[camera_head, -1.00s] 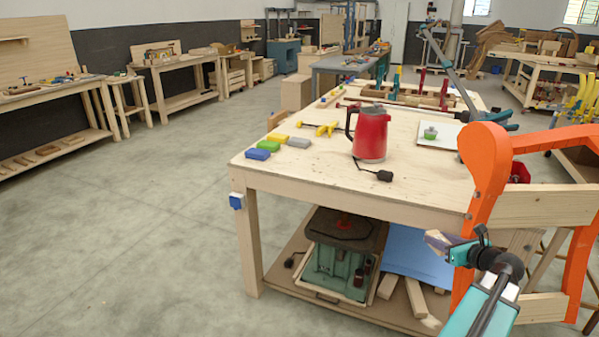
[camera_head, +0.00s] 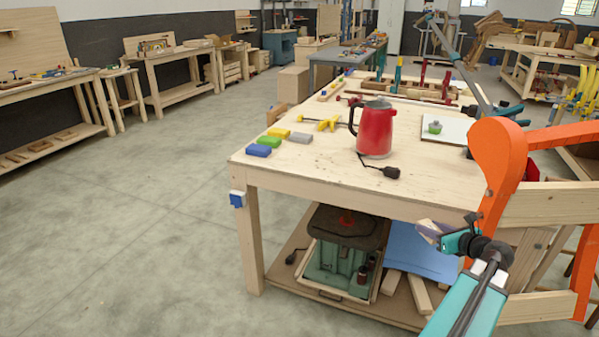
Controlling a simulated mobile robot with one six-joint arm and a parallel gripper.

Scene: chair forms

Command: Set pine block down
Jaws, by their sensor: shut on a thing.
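My gripper (camera_head: 440,236) is at the lower right, in front of the workbench's near edge and below the level of its top. It is shut on a small block, which I take as the pine block (camera_head: 429,228). The block has a pale wood face and a darker, shaded side, and it points to the left out of the jaws. The jaws cover part of it. The workbench top (camera_head: 300,172) is pale wood, and the block is apart from it.
A red kettle (camera_head: 375,128) stands on the bench, with a black plug (camera_head: 391,172) near it. Colored blocks (camera_head: 269,141) lie at its left corner. An orange chair frame (camera_head: 497,160) stands close to the right of my gripper.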

